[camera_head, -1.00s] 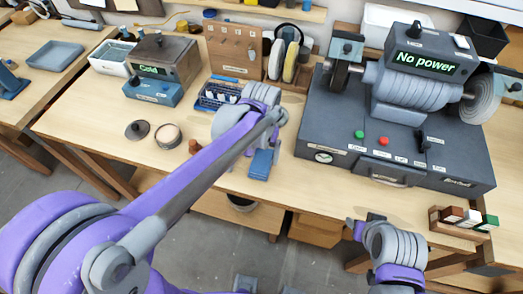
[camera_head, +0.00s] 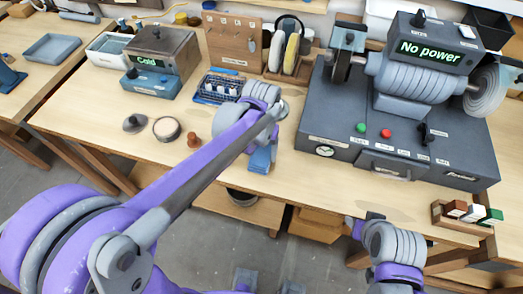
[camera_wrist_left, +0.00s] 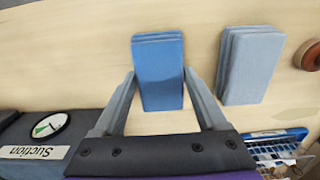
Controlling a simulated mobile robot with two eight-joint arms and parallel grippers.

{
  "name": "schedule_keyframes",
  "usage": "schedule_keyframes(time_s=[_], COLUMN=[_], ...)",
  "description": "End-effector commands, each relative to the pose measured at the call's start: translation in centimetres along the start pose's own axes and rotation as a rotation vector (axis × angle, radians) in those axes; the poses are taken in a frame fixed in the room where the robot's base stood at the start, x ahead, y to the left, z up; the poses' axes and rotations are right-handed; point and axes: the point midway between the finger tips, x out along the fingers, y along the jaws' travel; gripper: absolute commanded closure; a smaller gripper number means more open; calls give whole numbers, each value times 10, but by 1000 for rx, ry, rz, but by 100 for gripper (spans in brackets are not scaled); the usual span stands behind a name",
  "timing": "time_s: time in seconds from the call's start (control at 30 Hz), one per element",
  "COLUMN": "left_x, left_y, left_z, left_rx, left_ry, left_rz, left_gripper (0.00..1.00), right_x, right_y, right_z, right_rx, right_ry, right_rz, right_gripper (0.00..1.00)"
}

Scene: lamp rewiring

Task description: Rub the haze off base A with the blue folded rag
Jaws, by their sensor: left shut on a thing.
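The blue folded rag (camera_wrist_left: 158,72) lies between the fingers of my left gripper (camera_wrist_left: 160,85) in the left wrist view, with a fingertip close along each side. In the head view the rag (camera_head: 260,159) shows just below my left gripper (camera_head: 264,142), near the table's front edge. A paler grey-blue folded rag (camera_wrist_left: 250,66) lies beside it in the wrist view; my arm seems to hide it in the head view. I cannot tell which thing is base A. My right gripper (camera_head: 362,224) is at the lower right in the head view, its fingers unclear.
A dark machine (camera_head: 330,120) reading "No power" stands right of the rag. A blue rack (camera_head: 215,90) stands behind. A brown knob (camera_head: 193,140), an open round tin (camera_head: 166,129) and a dark lid (camera_head: 134,123) are to the left. A small block holder (camera_head: 462,222) is at front right.

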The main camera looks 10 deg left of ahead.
Motion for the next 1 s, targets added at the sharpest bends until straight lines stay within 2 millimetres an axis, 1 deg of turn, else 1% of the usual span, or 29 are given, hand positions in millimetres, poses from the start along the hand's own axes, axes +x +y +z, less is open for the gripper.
schedule_keyframes(time_s=[0.17,0.5,0.6,1.0], left_x=[-8,-44,-51,-50], left_y=[0,0,0,0], left_z=[0,-1,-1,0], left_rx=[0,0,0,0], left_ry=[1,3,2,0], left_rz=[0,0,0,0], left_gripper=[71,71,71,71], right_x=[-5,-23,-27,-26], right_y=[0,0,0,0], right_z=[-5,-26,-30,-29], right_rx=[0,0,0,0], right_ry=[4,24,28,27], right_rz=[0,0,0,0], right_gripper=[50,50,50,50])
